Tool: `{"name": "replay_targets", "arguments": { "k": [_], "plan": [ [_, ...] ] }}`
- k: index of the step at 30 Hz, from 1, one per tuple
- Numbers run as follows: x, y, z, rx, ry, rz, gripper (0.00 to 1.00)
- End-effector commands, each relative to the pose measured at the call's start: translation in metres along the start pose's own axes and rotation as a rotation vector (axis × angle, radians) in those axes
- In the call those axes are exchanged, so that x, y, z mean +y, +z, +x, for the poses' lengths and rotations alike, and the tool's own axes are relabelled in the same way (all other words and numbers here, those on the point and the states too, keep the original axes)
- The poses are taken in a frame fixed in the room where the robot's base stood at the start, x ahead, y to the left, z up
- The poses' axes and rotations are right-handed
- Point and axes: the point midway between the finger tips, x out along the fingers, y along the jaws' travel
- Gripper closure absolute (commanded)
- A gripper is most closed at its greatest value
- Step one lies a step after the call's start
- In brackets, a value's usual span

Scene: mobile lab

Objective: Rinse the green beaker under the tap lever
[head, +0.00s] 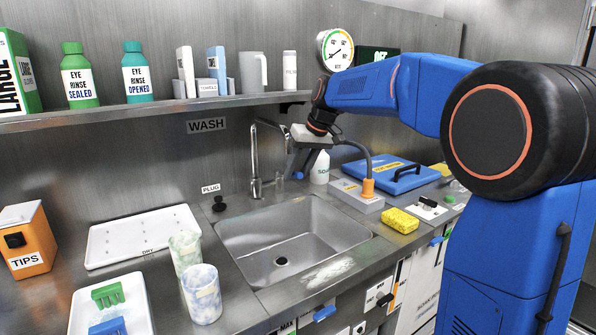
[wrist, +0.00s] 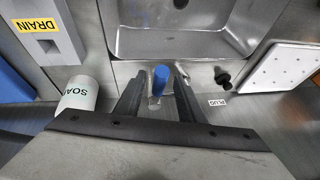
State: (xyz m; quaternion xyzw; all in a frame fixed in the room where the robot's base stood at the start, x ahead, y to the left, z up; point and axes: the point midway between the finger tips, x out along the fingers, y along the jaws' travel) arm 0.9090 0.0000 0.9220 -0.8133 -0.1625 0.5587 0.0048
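The green beaker (head: 185,252) is the pale green, marbled cup standing upright on the counter left of the sink. The tap (head: 255,160) rises behind the sink (head: 295,248), its spout arching over to the right. My gripper (head: 296,172) is above the sink's back edge, right of the tap, pointing down. In the wrist view, my gripper (wrist: 159,80) is open. A blue-tipped lever (wrist: 160,78), seemingly the tap lever, shows between the fingers with gaps on both sides. I cannot tell its depth relative to the fingertips.
A bluish-white beaker (head: 202,295) stands in front of the green one. A white drying tray (head: 140,238) lies behind them. A soap bottle (head: 320,168), drain box (head: 357,196) and yellow sponge (head: 399,220) are at the right. The basin looks empty.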

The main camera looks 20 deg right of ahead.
Motion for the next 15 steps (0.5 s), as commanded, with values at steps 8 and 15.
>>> {"name": "replay_targets", "arguments": {
  "k": [8,15],
  "plan": [
    [0.0001,0.0000,-0.0002,0.000,0.000,0.000,1.00],
    [0.0046,-0.0008,-0.0005,-0.005,-0.009,-0.022,1.00]
  ]
}}
